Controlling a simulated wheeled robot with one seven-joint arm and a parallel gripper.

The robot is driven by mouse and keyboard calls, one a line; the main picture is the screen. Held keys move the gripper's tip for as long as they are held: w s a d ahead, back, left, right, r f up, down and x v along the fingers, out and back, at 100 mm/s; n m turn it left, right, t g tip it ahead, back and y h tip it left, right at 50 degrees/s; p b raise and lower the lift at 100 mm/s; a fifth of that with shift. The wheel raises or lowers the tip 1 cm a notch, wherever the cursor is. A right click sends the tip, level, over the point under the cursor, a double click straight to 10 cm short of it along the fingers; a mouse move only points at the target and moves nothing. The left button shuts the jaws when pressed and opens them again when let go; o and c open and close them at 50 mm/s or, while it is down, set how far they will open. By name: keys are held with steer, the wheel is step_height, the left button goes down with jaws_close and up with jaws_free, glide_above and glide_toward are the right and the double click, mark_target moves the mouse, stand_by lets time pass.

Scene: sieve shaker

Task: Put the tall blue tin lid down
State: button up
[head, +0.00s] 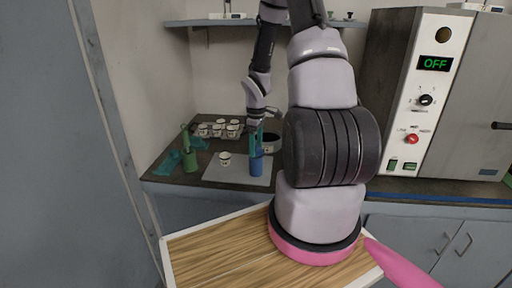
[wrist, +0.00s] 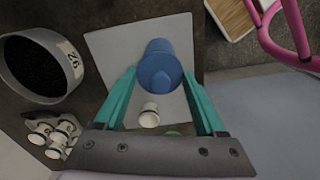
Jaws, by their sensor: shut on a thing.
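The tall blue tin (head: 257,168) stands upright on a pale mat (head: 225,174) on the dark bench. Its blue lid (wrist: 160,73) shows as a round top between my fingertips in the wrist view. My gripper (head: 257,146) points down over the tin, its teal fingers shut on the lid; the fingers also show in the wrist view (wrist: 161,78). The lid is at the tin's mouth, but I cannot tell whether it rests on the rim or hangs just above it.
A small white cup (head: 225,159) stands left of the tin on the mat. A green tin (head: 190,160) is farther left, with several cups (head: 218,128) behind. A round pan of dark grains (wrist: 38,65) is nearby. The oven (head: 425,95) stands at the right.

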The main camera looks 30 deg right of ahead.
steer(key=shift+f, duration=0.6)
steer(key=o, duration=1.3)
step_height(320, 180, up, 21)
steer(key=s+a+m+t, duration=0.1)
steer(key=s+a+m, duration=0.1)
steer(key=s+a+r+m+t, duration=0.2)
steer(key=s+a+r+m, duration=0.1)
steer(key=s+r, duration=0.3)
steer(key=s+a+r+m+t+y, duration=0.1)
steer(key=s+a+r+m+t, duration=0.1)
steer(key=s+a+r+m, duration=0.2)
steer(key=s+a+r+m+t+y, duration=0.1)
steer(key=s+a+r+m+t, duration=0.1)
steer(key=s+r, duration=0.5)
steer(key=shift+s+a+r+m, duration=0.15)
steer(key=shift+a+r+m, duration=0.2)
steer(key=shift+a+r, duration=0.25)
steer(key=shift+s+a+r+m, duration=0.15)
steer(key=shift+a+r+m, duration=0.2)
steer(key=shift+a+r, duration=0.2)
